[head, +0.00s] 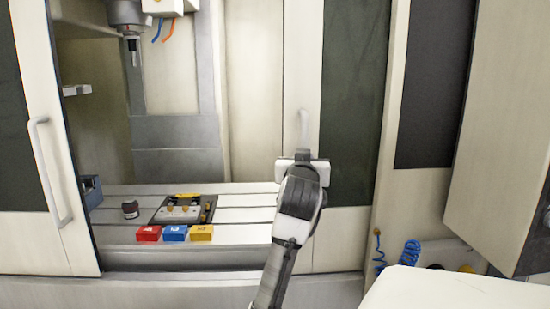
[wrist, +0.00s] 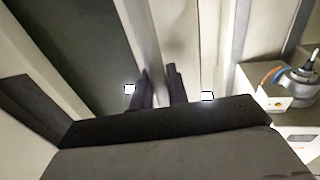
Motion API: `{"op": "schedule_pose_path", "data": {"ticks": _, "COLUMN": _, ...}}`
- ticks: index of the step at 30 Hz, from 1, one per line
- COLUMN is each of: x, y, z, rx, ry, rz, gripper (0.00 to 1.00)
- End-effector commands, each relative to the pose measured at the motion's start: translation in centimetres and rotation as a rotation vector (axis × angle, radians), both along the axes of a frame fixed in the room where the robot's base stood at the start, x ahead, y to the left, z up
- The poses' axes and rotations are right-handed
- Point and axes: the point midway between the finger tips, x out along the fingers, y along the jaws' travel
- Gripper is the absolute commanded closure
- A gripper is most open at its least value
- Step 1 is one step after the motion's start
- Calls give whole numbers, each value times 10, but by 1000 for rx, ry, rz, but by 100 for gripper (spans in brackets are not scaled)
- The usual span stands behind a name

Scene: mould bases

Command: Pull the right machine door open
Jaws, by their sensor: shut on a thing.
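The right machine door (head: 310,60) is a cream panel with a dark window (head: 350,110). Its pale upright handle (head: 304,128) stands near the door's left edge. My gripper (head: 303,156) is at the handle's lower part and shut on it. In the wrist view, my two dark fingers (wrist: 159,88) stand either side of the pale handle bar (wrist: 150,45). The lower end of the handle is hidden behind my gripper and wrist. The machine opening shows to the left of this door.
The left door (head: 25,130) with its handle (head: 48,170) stands at the far left. A cream cabinet (head: 500,150) juts out at right.

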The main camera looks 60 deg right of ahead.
Motion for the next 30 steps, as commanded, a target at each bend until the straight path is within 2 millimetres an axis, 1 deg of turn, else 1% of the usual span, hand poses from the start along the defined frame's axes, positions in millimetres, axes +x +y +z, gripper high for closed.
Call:
{"op": "schedule_pose_path", "data": {"ticks": 3, "x": -10, "y": -9, "z": 0, "rx": 2, "ry": 1, "rz": 1, "gripper": 100}}
{"op": "schedule_pose_path", "data": {"ticks": 6, "x": -14, "y": -12, "z": 0, "rx": 2, "ry": 0, "rz": 4, "gripper": 100}}
{"op": "schedule_pose_path", "data": {"ticks": 18, "x": -16, "y": -13, "z": 1, "rx": -2, "ry": -1, "rz": 4, "gripper": 100}}
{"op": "schedule_pose_path", "data": {"ticks": 19, "x": -16, "y": -13, "z": 1, "rx": -2, "ry": -1, "rz": 4, "gripper": 83}}
{"op": "schedule_pose_path", "data": {"ticks": 23, "x": -16, "y": -13, "z": 1, "rx": -2, "ry": -1, "rz": 4, "gripper": 66}}
{"op": "schedule_pose_path", "data": {"ticks": 24, "x": -16, "y": -13, "z": 1, "rx": -2, "ry": -1, "rz": 4, "gripper": 64}}
{"op": "schedule_pose_path", "data": {"ticks": 30, "x": -16, "y": -13, "z": 1, "rx": -2, "ry": -1, "rz": 4, "gripper": 64}}
